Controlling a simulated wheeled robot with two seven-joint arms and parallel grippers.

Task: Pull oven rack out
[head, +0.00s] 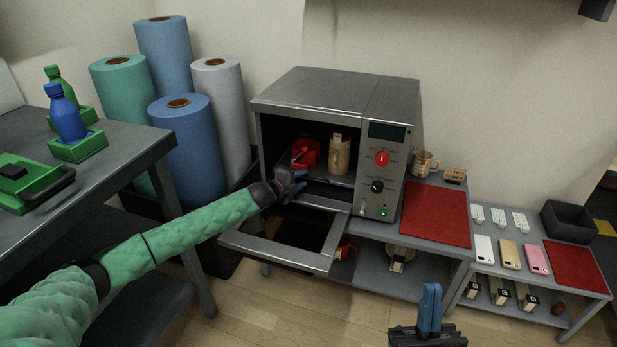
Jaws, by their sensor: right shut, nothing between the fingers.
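The oven (335,90) stands on a grey bench with its door (285,250) folded down open. Its dark rack (328,191) lies low inside the cavity. A tan cylindrical object (339,157) and a red object (306,152) are inside above it. My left gripper (297,183) is at the left of the oven opening, over the inner part of the door, close to the rack's front edge. My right gripper (431,302) is shut and empty at the bottom, in front of the bench.
A red mat (435,214), a mug (424,163) and a small box (455,176) are right of the oven. Phones and a black bin (568,221) occupy the lower right table. Large rolls (185,150) stand left; a dark table (110,150) edges my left arm's side.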

